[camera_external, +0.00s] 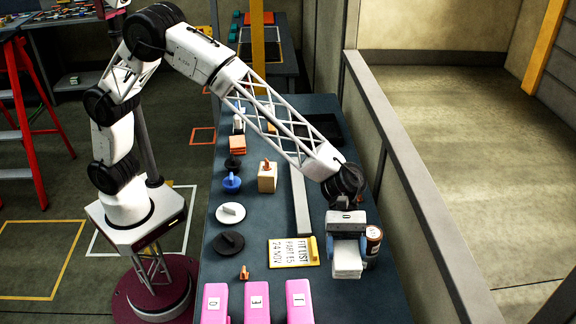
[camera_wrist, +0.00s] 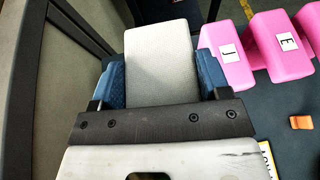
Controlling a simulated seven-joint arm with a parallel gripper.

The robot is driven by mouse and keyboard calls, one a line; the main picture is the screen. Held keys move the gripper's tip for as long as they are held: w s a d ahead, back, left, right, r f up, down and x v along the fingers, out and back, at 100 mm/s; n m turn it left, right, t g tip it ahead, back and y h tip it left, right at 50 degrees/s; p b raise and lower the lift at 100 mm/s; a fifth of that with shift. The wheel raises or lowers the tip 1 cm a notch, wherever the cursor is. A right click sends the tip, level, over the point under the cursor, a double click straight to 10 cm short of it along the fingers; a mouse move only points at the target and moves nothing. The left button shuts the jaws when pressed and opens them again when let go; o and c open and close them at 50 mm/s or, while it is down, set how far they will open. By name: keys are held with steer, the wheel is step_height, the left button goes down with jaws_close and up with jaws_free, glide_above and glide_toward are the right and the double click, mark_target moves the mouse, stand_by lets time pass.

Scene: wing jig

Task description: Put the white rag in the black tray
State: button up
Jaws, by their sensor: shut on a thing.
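The white rag (camera_external: 347,262) is a folded pale block near the right front of the dark table. My gripper (camera_external: 347,244) points down with its blue fingers closed on both sides of the rag. In the wrist view, the rag (camera_wrist: 160,52) sits between the two blue fingers of my gripper (camera_wrist: 160,82). Whether the rag touches the table or hangs just above it I cannot tell. The black tray (camera_external: 324,127) lies at the far right of the table, partly hidden behind my arm.
A brown can (camera_external: 373,241) stands close right of my gripper. A yellow-edged sign (camera_external: 293,252) lies to its left. Pink lettered blocks (camera_external: 257,301) line the front edge. A grey bar (camera_external: 299,200) runs along the middle. A low wall (camera_external: 400,150) borders the right side.

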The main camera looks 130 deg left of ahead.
steer(key=s+a+f+n+t+y, duration=0.1)
steer(key=s+a, duration=0.2)
steer(key=a, duration=0.6)
steer(key=s+a+f+n+t+y, duration=0.1)
steer(key=s+a, duration=0.3)
steer(key=a, duration=0.5)
steer(key=n+t+y, duration=0.3)
steer(key=n+y, duration=0.5)
glide_above(325, 134)
step_height(325, 134, down, 5)
steer(key=shift+d+f, duration=0.1)
steer(key=shift+d, duration=0.05)
steer(key=shift+f, duration=3.15)
